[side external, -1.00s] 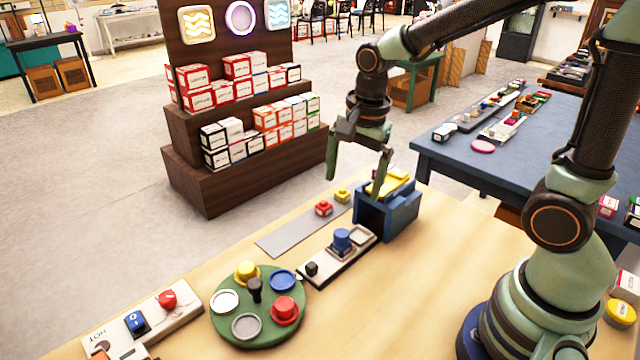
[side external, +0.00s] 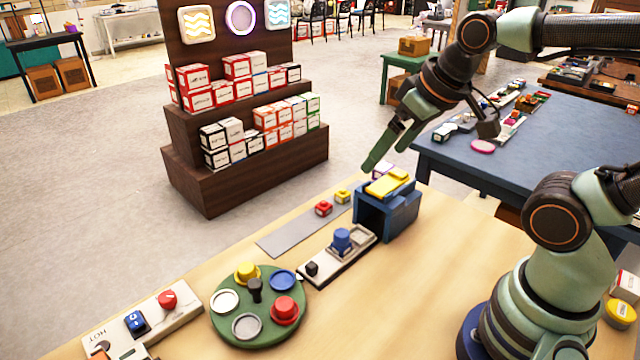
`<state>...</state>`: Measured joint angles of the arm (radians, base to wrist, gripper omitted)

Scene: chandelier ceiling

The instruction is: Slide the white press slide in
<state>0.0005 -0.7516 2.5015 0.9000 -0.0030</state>
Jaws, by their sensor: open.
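The white press slide (side external: 327,269) is a narrow strip on the wooden table. It has a black knob (side external: 312,268) at its near left end, a blue round piece (side external: 341,240) on it and a pale seat beside that. Its far right end lies at the mouth of the blue press (side external: 402,218), and most of its length is outside. The press has a yellow top part (side external: 388,183). My gripper (side external: 385,160) is open and empty, tilted in the air above and behind the press, apart from the slide.
A green turntable (side external: 268,325) with several coloured discs and a dark post stands left of the slide. A switch panel (side external: 160,318) lies further left. A grey strip (side external: 300,232) with red and yellow small blocks runs behind. The table right of the slide is clear.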

